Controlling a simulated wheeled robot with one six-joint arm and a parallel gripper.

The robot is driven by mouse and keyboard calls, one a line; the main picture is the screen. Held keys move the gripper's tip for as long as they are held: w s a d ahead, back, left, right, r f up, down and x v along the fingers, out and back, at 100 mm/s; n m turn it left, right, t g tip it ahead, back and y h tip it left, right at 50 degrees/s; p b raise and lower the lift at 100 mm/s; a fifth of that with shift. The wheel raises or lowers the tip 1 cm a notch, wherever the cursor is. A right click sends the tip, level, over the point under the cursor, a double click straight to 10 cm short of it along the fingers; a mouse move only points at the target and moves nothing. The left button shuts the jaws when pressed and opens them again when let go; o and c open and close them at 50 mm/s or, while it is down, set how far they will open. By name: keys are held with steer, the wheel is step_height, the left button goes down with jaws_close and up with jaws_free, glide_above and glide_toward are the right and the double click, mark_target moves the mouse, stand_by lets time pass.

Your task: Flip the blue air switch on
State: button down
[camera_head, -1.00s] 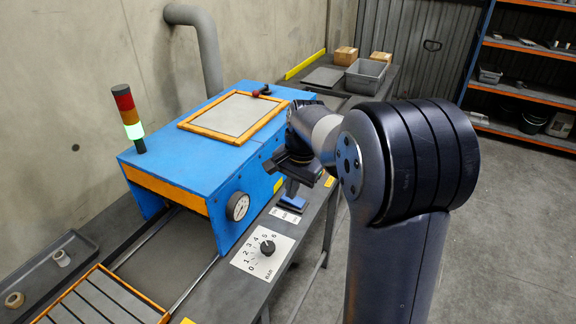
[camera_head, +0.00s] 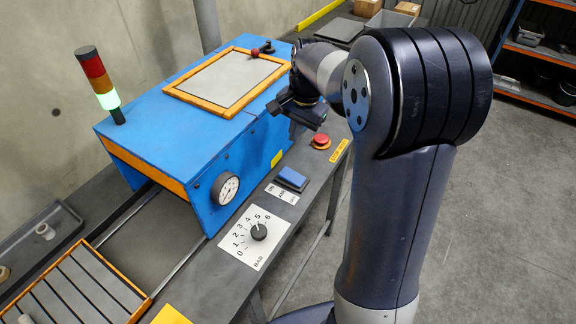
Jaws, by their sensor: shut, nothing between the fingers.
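The blue air switch (camera_head: 291,178) is a flat blue rocker on a dark base, on the grey bench beside the blue machine. A white label plate (camera_head: 281,194) with ON, AIR and OFF lettering lies just in front of it. Which way the rocker is tipped is too small to tell. My gripper (camera_head: 309,116) is above and behind the switch in the picture, apart from it, close to the machine's right side. It looks shut and empty; its fingers are dark and partly blurred into the wrist.
A red push button (camera_head: 321,140) stands on the bench below my gripper. A dial plate with a black knob (camera_head: 259,232) and a round gauge (camera_head: 226,188) are left of the switch. The blue machine (camera_head: 180,130) bounds the left side; the space above the switch is clear.

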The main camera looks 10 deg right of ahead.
glide_toward(290, 176)
steer(key=f, duration=0.1)
steer(key=w+a+f, duration=0.1)
steer(key=f, duration=0.3)
steer(key=shift+w+a+f, duration=0.1)
steer(key=shift+w+a, duration=0.05)
steer(key=shift+w, duration=0.05)
steer(key=shift+w+a+f, duration=0.1)
steer(key=shift+f, duration=0.6)
steer(key=shift+w+a+f, duration=0.1)
steer(key=shift+a+f, duration=0.05)
steer(key=shift+f, duration=0.15)
steer(key=shift+s+d, duration=0.6)
steer(key=shift+d, duration=0.05)
steer(key=shift+r, duration=0.1)
